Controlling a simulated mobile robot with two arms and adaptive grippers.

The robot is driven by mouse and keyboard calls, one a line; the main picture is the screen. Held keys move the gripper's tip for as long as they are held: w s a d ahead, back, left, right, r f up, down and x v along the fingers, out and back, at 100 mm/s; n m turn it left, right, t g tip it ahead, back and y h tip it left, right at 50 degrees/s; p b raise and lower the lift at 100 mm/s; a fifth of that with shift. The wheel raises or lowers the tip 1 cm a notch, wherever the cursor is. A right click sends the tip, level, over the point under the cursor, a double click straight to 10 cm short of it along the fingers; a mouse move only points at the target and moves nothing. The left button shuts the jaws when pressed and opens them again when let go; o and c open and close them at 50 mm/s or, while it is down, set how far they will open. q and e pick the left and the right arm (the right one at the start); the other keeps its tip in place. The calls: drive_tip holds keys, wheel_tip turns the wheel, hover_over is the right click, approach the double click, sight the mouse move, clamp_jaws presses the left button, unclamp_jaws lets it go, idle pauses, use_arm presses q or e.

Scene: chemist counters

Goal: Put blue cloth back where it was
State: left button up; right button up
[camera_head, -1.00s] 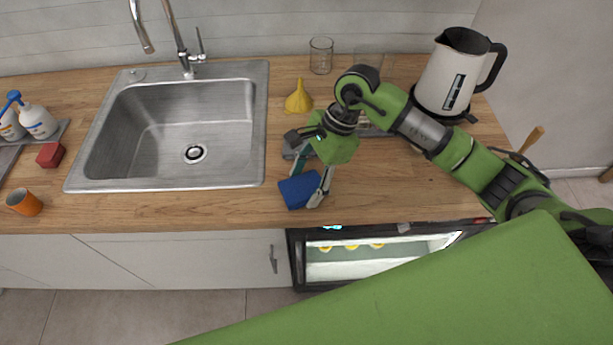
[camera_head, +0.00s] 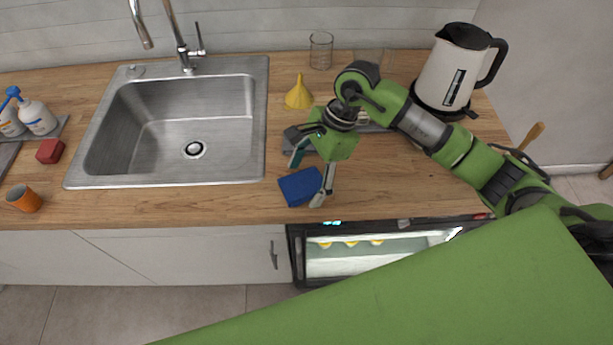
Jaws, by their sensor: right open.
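The blue cloth (camera_head: 299,187), a folded block-like piece, lies on the wooden counter right of the sink, near the front edge. My right gripper (camera_head: 308,180) is open above and around the cloth. One finger stands along the cloth's right side and the other is at its back left. I cannot tell whether the fingers touch it. My left gripper is not in view.
The sink (camera_head: 262,130) is to the left of the cloth. A yellow funnel (camera_head: 299,95), a clear glass (camera_head: 321,50) and a white kettle (camera_head: 452,70) stand behind. A red block (camera_head: 50,151) and an orange cup (camera_head: 24,198) are far left. An appliance with a lit interior (camera_head: 370,262) is below the counter.

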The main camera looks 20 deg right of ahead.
drive_tip(key=b+v, duration=0.4)
drive_tip(key=v, duration=0.8)
drive_tip(key=shift+a, duration=0.1)
